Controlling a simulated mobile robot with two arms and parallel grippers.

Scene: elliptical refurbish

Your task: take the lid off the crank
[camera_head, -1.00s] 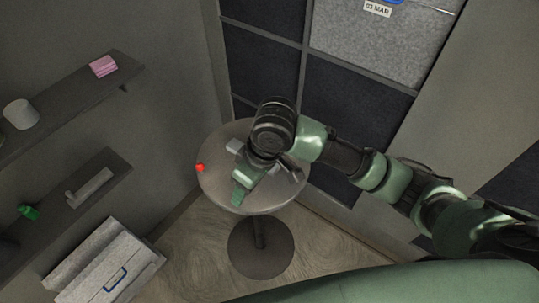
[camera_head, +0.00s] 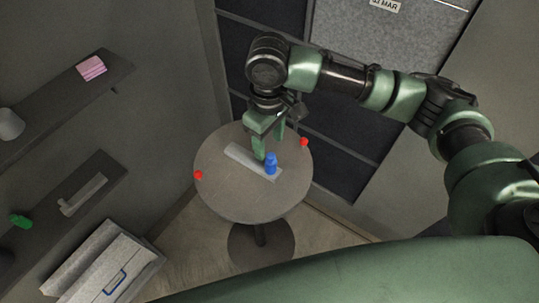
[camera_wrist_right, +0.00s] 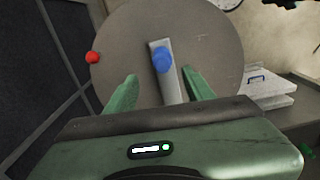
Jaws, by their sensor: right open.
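The crank (camera_head: 242,156) is a flat light-grey bar lying on the round table. A blue knob-like piece, seemingly the lid (camera_head: 271,164), stands upright at its right, near end. In the right wrist view the crank (camera_wrist_right: 172,86) runs away from the gripper, with the blue lid (camera_wrist_right: 161,60) near its far end. My right gripper (camera_head: 269,148) is open and empty, pointing down near the blue lid. In the wrist view its fingers (camera_wrist_right: 159,74) stand apart on either side of the bar, without visible contact. My left gripper is out of view.
The round table (camera_head: 225,190) has a red ball (camera_head: 198,175) at its left edge and another (camera_head: 304,142) at its right edge. Shelves (camera_head: 100,165) hold a pink item and a green item at left. A grey-white box (camera_head: 100,265) stands below. Dark panels are behind.

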